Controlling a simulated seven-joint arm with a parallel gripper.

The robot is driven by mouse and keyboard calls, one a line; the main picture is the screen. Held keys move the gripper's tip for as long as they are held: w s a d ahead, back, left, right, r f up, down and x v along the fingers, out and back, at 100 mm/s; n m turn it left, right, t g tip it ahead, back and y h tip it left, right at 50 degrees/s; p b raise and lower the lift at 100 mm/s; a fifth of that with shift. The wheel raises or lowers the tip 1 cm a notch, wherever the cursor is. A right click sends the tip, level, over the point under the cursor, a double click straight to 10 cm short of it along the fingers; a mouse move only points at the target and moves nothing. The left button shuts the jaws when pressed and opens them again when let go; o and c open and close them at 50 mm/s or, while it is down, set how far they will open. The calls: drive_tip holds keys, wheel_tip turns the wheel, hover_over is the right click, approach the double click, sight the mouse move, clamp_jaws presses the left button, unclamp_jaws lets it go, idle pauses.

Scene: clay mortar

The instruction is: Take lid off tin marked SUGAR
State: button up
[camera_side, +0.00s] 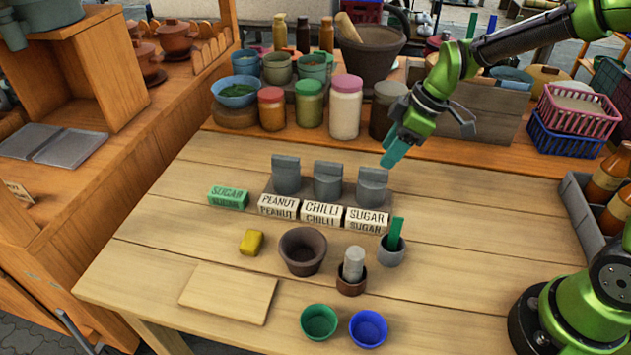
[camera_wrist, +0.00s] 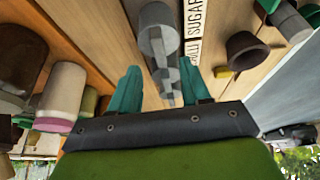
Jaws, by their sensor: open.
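The tin behind the white SUGAR label (camera_side: 366,218) is a grey cylinder (camera_side: 372,190) with a flat upright grip on its lid. It is the rightmost of three alike; the lid looks to be on. In the wrist view the nearest grey tin (camera_wrist: 157,35), beside the SUGAR lettering (camera_wrist: 195,18), shows ahead of my fingers. The CHILLI tin (camera_side: 328,182) and PEANUT tin (camera_side: 286,176) stand to its left. My gripper (camera_side: 394,153) has teal fingers; it is open and empty, above and slightly right of the SUGAR tin, apart from it. It also shows in the wrist view (camera_wrist: 163,88).
A green SUGAR block (camera_side: 228,197) lies left of the labels. In front are a brown mortar (camera_side: 303,251), a yellow block (camera_side: 251,242), small pots and a wooden board (camera_side: 228,292). Jars (camera_side: 346,107) and a wooden crate (camera_side: 490,112) stand behind. Clear table lies right of the tins.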

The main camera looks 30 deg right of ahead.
sight(375, 170)
drive_tip(key=shift+x, duration=2.95)
clamp_jaws()
